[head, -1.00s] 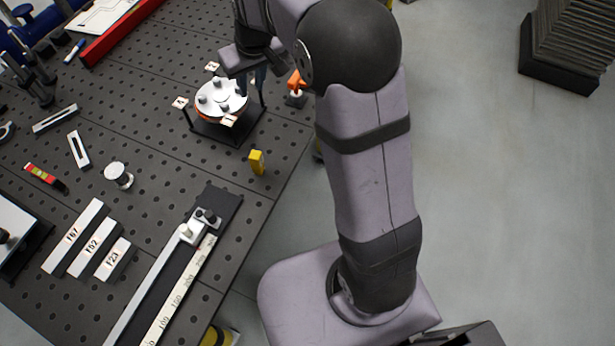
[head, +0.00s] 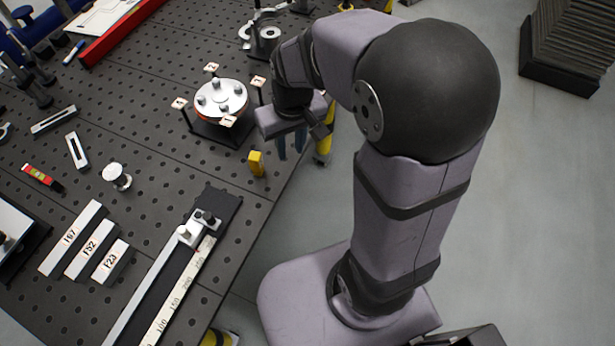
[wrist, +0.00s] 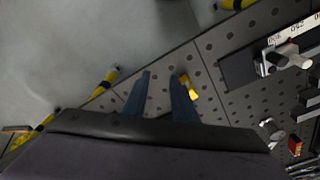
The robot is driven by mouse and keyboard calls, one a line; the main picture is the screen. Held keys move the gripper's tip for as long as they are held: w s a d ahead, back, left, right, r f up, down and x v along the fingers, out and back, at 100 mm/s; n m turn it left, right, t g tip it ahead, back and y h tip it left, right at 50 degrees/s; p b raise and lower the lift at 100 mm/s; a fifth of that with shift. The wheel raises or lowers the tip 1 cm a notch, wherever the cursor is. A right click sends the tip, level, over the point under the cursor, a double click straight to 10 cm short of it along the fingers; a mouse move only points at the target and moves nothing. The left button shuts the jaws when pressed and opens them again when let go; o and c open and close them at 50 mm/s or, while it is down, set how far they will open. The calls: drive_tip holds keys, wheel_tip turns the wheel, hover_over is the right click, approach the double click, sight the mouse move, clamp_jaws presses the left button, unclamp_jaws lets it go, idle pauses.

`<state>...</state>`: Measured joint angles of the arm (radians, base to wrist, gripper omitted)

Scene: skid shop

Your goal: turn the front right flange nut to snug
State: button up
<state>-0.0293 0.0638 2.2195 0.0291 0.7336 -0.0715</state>
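The round flange (head: 209,106) has a pale top and an orange rim. It sits on a dark stand on the bench, with small labelled plates on posts around it. Several nuts or studs (head: 224,108) stand on its top; they are too small to tell how tight they sit. My gripper (head: 292,152) is to the right of and below the flange in the head view, apart from it, near the bench edge. In the wrist view, the two blue fingers (wrist: 160,95) are apart with nothing between them. The flange is not visible in the wrist view.
A small yellow block (head: 256,163) stands left of my gripper; it also shows beside a finger in the wrist view (wrist: 188,88). A rail with a scale (head: 180,282), marked blocks (head: 104,250) and a round knob piece (head: 116,177) lie nearer.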

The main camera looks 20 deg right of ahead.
drive_tip(key=s+d+f+g, duration=0.1)
drive_tip(key=s+f, duration=0.1)
drive_tip(key=s, duration=0.6)
drive_tip(key=shift+f+m, duration=0.25)
drive_tip(key=shift+m, duration=0.15)
drive_tip(key=shift+o, duration=1.4)
drive_tip(key=shift+w, duration=0.1)
drive_tip(key=n+t+y+p, duration=0.1)
drive_tip(key=n+t+y, duration=0.15)
drive_tip(key=n, duration=0.75)
approach(239, 87)
drive_tip(key=shift+y, duration=0.45)
drive_tip(key=shift+d+p+x, duration=0.15)
drive_tip(key=shift+p+x, duration=0.65)
drive_tip(key=shift+x, duration=1.15)
drive_tip(key=shift+d+p+x, duration=0.15)
drive_tip(key=shift+p+x, duration=0.65)
drive_tip(key=shift+x, duration=1.2)
clamp_jaws()
